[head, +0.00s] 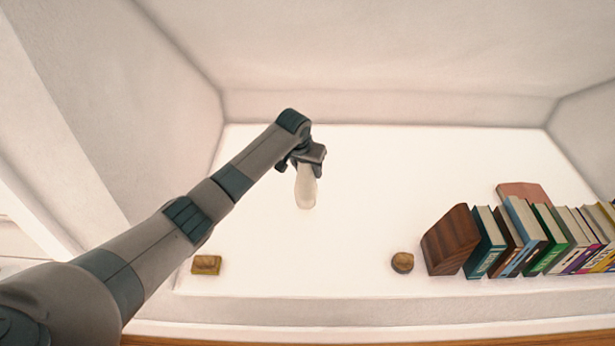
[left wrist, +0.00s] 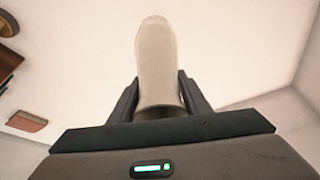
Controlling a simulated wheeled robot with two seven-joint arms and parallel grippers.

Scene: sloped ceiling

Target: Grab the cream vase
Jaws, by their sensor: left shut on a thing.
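The cream vase (head: 306,188) is a smooth, pale, elongated shape below my left gripper (head: 303,165) in the head view. In the left wrist view the vase (left wrist: 157,60) stands out between the two dark fingers of the left gripper (left wrist: 158,98). The fingers are shut on it, one on each side. The end of the vase nearest the palm is partly hidden by the gripper. The pale background makes it hard to tell whether the vase touches the shelf. My right gripper is not in view.
A white shelf surface (head: 350,235) lies around the vase, mostly bare. A small gold box (head: 206,264) sits front left and a round brown object (head: 402,262) front centre. A wooden bookend (head: 450,240) and a row of books (head: 545,240) stand at right. Walls close in the back and sides.

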